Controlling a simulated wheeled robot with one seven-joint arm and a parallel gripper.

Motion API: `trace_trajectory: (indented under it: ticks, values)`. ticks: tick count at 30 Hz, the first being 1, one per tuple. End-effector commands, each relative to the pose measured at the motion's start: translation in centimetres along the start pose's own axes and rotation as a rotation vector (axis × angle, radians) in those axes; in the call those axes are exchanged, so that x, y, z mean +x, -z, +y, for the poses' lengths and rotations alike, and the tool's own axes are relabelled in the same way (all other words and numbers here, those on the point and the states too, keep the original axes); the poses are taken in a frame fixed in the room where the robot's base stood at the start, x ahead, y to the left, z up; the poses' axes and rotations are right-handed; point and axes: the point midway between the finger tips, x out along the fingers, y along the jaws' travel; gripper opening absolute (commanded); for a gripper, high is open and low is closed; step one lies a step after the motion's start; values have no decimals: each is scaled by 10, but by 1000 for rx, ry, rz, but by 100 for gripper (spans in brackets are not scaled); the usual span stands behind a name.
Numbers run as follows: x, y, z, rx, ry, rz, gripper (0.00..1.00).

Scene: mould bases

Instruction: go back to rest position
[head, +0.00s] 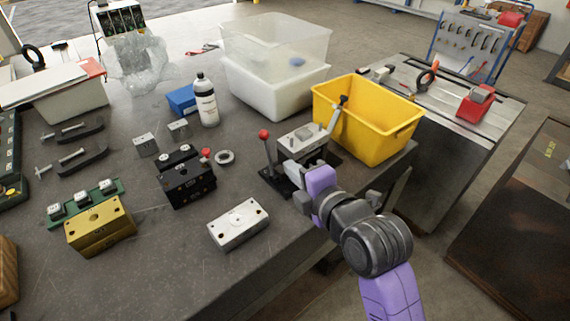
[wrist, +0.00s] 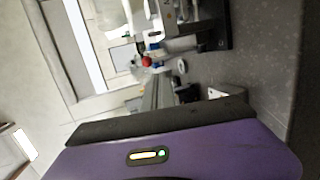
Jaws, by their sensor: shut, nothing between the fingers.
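My gripper (head: 303,190) is shut and empty at the right front of the workbench. It is close beside a grey clamping fixture (head: 301,141) with a red-knobbed lever (head: 265,136); I cannot tell whether they touch. My purple and dark grey arm reaches in from the lower right. In the wrist view, the purple gripper housing fills the bottom, and a red knob (wrist: 146,61) shows beyond it. A silver mould block (head: 238,224), a black block (head: 186,183) and a gold block (head: 100,227) rest on the bench, apart from my gripper.
A yellow bin (head: 367,118) stands right behind the fixture. A white bottle (head: 207,104), a metal ring (head: 225,157) and clear and white tubs (head: 275,93) stand farther back. A grey cabinet (head: 447,150) is to the right. The bench's front middle is clear.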

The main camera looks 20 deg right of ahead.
Motion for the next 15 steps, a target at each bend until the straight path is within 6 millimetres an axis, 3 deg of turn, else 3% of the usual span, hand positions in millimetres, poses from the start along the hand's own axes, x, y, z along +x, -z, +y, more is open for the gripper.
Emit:
trace_trajectory:
  ticks: [6,15]
  values:
    - [-22,0,-1,0,1,0,0]
    - [-25,0,2,55,-9,-1,0]
